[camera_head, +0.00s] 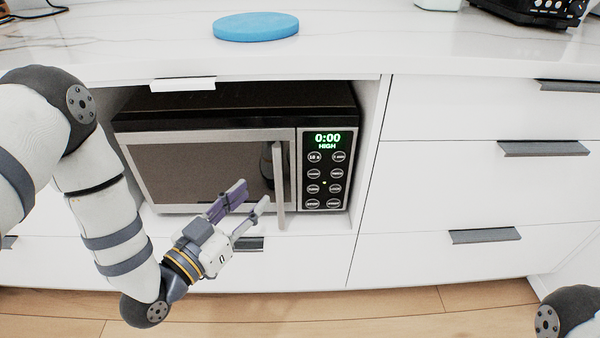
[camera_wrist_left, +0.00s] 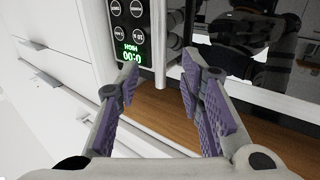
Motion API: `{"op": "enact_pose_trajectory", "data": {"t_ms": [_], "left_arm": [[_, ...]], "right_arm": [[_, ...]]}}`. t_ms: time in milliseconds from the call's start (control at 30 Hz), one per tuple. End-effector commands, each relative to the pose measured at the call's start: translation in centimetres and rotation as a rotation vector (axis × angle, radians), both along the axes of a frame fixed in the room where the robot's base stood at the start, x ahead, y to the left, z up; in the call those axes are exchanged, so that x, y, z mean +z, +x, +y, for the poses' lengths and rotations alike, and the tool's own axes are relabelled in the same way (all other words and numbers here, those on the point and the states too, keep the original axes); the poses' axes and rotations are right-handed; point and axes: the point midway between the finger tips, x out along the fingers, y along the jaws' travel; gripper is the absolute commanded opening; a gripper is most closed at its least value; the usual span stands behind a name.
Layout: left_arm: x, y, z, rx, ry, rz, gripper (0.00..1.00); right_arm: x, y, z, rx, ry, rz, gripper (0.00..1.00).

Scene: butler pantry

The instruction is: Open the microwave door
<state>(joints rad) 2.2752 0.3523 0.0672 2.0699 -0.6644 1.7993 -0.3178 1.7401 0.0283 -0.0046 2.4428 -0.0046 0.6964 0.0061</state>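The microwave (camera_head: 210,113) sits in an open bay under the counter, and its door (camera_head: 195,170) looks shut. A vertical bar handle (camera_head: 279,180) stands out from the door's right side, beside the control panel (camera_head: 325,170). My left gripper (camera_head: 251,196) is open in front of the door, just left of the handle's lower part. In the left wrist view, the open fingers (camera_wrist_left: 160,66) point at the handle (camera_wrist_left: 158,40), which lies between them in the picture. I cannot tell whether they touch it. My right gripper is out of view.
White drawers with dark grey pulls (camera_head: 545,148) flank the bay on the right. More drawers lie below it. A blue round disc (camera_head: 256,27) lies on the marble counter (camera_head: 130,45) above. The wooden floor (camera_head: 400,305) in front looks clear.

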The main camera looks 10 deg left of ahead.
Motion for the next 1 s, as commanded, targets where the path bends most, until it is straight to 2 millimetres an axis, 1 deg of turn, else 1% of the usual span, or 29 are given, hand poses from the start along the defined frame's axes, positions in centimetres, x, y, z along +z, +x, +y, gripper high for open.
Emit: {"op": "enact_pose_trajectory", "data": {"t_ms": [33, 200, 333, 400, 500, 733, 767, 800, 867, 900, 1000], "left_arm": [[0.1, 1.2, -0.4, -0.002, -0.001, -0.005, 0.35], [0.0, 5.4, -1.8, -0.002, -0.001, 0.0, 0.35], [-0.1, 7.8, -2.6, -0.001, 0.0, 0.002, 0.35], [-0.1, 8.7, -2.8, 0.0, -0.001, 0.003, 0.35], [0.0, 9.3, -3.1, -0.001, -0.001, 0.004, 0.35], [0.0, 9.5, -3.1, -0.001, -0.001, 0.007, 0.35], [0.0, 9.5, -3.1, -0.001, -0.001, 0.007, 0.32], [0.0, 9.5, -3.1, -0.001, -0.001, 0.007, 0.23], [0.0, 9.5, -3.1, -0.001, -0.001, 0.007, 0.1], [0.0, 9.4, -3.1, -0.001, -0.001, 0.007, 0.01], [-0.1, 9.4, -3.1, -0.001, -0.001, 0.007, 0.0]], "right_arm": [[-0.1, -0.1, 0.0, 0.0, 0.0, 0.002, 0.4], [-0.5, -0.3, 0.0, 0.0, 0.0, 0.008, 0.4], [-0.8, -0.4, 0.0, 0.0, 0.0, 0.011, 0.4], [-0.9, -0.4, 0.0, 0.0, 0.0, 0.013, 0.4], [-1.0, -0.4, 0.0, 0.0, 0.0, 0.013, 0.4], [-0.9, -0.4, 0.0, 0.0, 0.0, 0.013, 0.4], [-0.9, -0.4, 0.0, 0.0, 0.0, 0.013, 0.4], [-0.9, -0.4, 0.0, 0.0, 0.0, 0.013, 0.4], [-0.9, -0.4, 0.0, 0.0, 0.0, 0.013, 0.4], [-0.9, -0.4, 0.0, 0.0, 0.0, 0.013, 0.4], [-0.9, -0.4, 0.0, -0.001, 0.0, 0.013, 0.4]]}}
